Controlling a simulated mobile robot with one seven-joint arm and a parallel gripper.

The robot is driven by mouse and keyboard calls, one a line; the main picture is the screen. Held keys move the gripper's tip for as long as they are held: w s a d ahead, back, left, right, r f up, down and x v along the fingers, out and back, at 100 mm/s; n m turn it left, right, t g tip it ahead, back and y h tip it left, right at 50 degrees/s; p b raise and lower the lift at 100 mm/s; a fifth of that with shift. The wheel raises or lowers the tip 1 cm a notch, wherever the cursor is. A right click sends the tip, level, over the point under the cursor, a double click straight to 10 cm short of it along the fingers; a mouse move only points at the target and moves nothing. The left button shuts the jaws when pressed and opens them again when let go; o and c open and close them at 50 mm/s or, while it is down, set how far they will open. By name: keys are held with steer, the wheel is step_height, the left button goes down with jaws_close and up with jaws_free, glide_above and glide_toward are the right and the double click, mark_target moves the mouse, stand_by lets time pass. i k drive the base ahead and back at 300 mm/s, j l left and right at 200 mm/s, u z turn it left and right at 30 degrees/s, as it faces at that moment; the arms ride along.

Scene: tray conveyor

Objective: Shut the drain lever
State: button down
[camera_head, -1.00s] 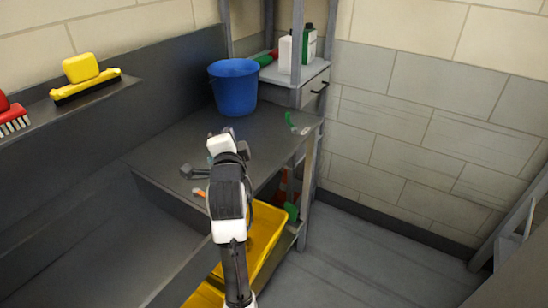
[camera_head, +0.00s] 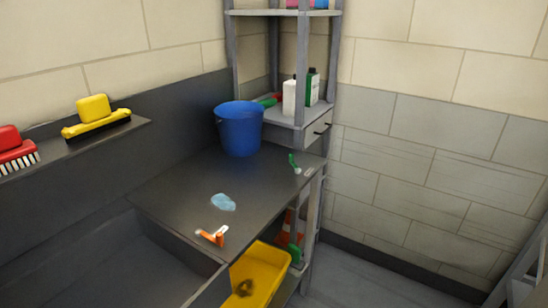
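I cannot make out a drain lever for certain. A small orange and white piece (camera_head: 213,236) lies at the front edge of the dark counter (camera_head: 165,200), beside the sink basin; I cannot tell whether it is a lever or a loose tool. The dark sink basin (camera_head: 90,270) fills the lower left, and its bottom and any drain are out of view or too dark to tell. My gripper and arm are not in view.
A light blue patch or cloth (camera_head: 223,202) lies on the counter. A blue bucket (camera_head: 240,130) stands at the back by a shelf rack with bottles (camera_head: 290,98). A yellow bin (camera_head: 262,270) sits under the counter. Brushes (camera_head: 97,120) lie on the left ledge. Floor at right is clear.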

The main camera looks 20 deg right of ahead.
mark_target(291, 155)
steer(key=z, duration=1.8)
steer(key=i+j, duration=0.75)
